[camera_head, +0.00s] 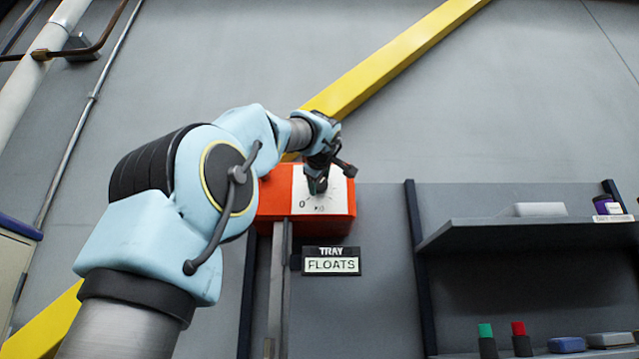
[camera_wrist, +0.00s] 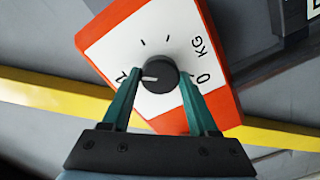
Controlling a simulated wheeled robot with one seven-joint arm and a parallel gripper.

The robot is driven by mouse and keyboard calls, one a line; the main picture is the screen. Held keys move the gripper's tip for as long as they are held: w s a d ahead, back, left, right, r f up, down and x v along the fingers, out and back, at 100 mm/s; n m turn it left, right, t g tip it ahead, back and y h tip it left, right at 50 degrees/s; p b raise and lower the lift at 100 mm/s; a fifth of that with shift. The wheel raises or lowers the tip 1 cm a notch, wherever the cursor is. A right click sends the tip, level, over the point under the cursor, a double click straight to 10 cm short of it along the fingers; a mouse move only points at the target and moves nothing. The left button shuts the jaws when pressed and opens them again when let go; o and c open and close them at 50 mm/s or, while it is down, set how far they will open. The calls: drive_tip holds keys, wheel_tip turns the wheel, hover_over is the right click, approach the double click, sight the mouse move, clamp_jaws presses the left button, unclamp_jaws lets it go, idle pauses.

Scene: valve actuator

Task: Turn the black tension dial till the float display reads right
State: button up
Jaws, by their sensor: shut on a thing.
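The black tension dial (camera_wrist: 159,74) sits on the white scale face (camera_wrist: 128,32) of an orange box. A white pointer mark on the dial points left in the wrist view, toward a partly hidden scale mark. "0" and "KG" show at the right of the face. My gripper (camera_wrist: 160,80) has its green fingers on both sides of the dial and is shut on it. In the head view my gripper (camera_head: 318,184) covers the dial on the orange box (camera_head: 337,197). The float display (camera_head: 331,261) below the box reads "TRAY FLOATS".
A yellow diagonal beam (camera_head: 395,57) runs behind the box. A dark shelf (camera_head: 525,232) with small items stands at the right. A grey post (camera_head: 276,290) stands under the box. The wall between display and shelf is clear.

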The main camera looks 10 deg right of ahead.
drive_tip(key=o, duration=1.4)
drive_tip(key=s+b, duration=0.1)
drive_tip(key=s, duration=0.2)
drive_tip(key=s+a+b, duration=0.1)
drive_tip(key=s, duration=0.3)
drive_tip(key=s+a+b, duration=0.1)
drive_tip(key=s+b, duration=0.1)
drive_tip(key=s, duration=0.1)
drive_tip(key=shift+s, duration=0.35)
